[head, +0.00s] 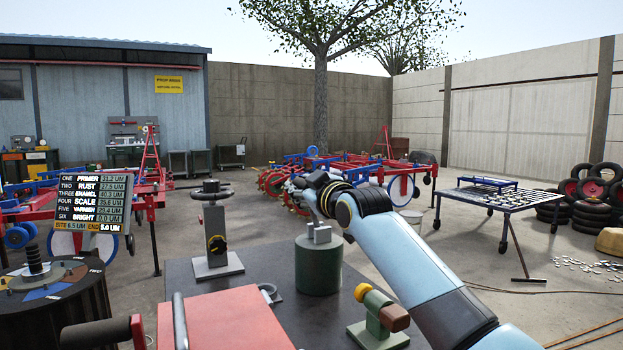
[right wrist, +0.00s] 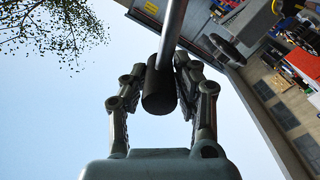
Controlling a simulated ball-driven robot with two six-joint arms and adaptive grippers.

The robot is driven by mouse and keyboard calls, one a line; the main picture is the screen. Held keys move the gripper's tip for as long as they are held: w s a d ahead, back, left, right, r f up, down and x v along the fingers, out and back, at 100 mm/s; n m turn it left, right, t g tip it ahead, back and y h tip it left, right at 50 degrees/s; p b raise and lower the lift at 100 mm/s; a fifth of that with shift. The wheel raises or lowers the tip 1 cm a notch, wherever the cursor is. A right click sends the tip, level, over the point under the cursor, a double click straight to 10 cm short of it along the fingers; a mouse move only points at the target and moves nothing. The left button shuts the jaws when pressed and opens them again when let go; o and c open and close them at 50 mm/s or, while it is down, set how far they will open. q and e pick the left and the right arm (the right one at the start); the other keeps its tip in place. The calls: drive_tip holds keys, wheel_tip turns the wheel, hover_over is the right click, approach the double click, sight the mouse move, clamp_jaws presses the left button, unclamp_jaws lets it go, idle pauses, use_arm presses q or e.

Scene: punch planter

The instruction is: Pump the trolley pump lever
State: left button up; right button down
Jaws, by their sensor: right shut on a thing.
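My right gripper (right wrist: 160,88) is shut on the dark cylindrical grip (right wrist: 158,92) of a grey metal rod (right wrist: 173,35), which looks like the pump lever. In the right wrist view the rod runs up from the grip and leaves the top edge. In the head view my right gripper (head: 316,198) is above the dark bench, behind its own wrist and arm. My left gripper is not in view.
A green cylinder (head: 318,266) with grey blocks stands on the dark bench below my right gripper. A grey post with a handwheel (head: 216,235) stands to its left. A green and brown fixture (head: 378,318) sits at right. A red panel (head: 235,322) is at the front.

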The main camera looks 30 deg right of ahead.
drive_tip(key=shift+a+f, duration=0.4)
drive_tip(key=shift+a, duration=0.15)
drive_tip(key=shift+f, duration=0.1)
drive_tip(key=c, duration=1)
unclamp_jaws()
drive_tip(key=shift+a, duration=0.1)
drive_tip(key=s, duration=1.2)
